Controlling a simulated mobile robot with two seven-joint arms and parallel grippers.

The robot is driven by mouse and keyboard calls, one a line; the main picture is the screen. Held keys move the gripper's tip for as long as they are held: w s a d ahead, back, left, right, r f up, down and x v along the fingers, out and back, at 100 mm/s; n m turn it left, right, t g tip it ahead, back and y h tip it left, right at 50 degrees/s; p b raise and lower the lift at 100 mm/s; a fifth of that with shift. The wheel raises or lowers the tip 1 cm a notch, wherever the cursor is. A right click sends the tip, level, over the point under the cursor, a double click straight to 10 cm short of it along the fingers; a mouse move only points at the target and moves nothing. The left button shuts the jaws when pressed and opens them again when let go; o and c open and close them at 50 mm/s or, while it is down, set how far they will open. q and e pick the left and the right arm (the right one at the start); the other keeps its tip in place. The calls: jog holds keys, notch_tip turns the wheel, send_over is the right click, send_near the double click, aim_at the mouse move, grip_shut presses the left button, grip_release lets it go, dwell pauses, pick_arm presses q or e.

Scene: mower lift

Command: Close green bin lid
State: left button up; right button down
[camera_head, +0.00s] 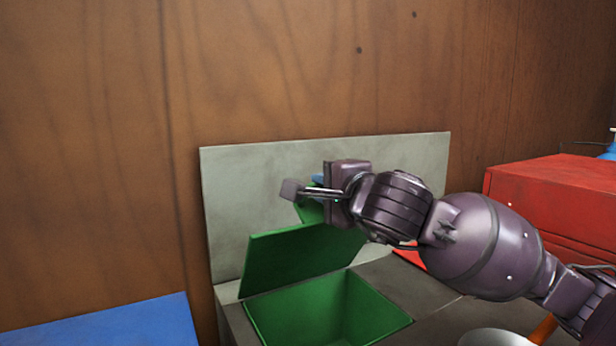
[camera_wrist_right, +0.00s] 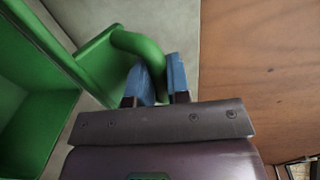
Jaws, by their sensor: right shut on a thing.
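The green bin (camera_head: 335,308) is set in a dark grey counter, and its inside is visible. Its green lid (camera_head: 298,258) stands raised and tilted along the bin's back edge, in front of a grey back panel. A curved green handle (camera_wrist_right: 140,48) on the lid shows in the right wrist view. My right gripper (camera_head: 313,192) is above the lid at its upper right. Its blue fingertips (camera_wrist_right: 160,80) are closed around the handle, one on each side. The bin and lid also show at the left of the wrist view. My left gripper is not in view.
The grey back panel (camera_head: 240,185) stands behind the bin against a wooden wall (camera_head: 90,140). A red box (camera_head: 555,195) is at the right. A blue surface (camera_head: 120,325) lies at the lower left. A round light-coloured object (camera_head: 495,339) is at the bottom edge.

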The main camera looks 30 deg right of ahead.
jog(key=shift+s+a+f+b, duration=0.15)
jog(key=shift+s+f, duration=0.25)
jog(key=shift+s, duration=0.25)
jog(key=shift+s+d+f+b, duration=0.1)
jog(key=shift+s+f+b, duration=0.1)
jog(key=shift+s+f, duration=0.4)
jog(key=shift+s+a+f+b, duration=0.15)
jog(key=shift+s+f, duration=0.1)
jog(key=shift+s, duration=0.5)
jog(key=shift+d, duration=0.1)
jog(key=c, duration=1.1)
grip_release()
jog(key=shift+w, duration=0.1)
jog(key=shift+r, duration=0.1)
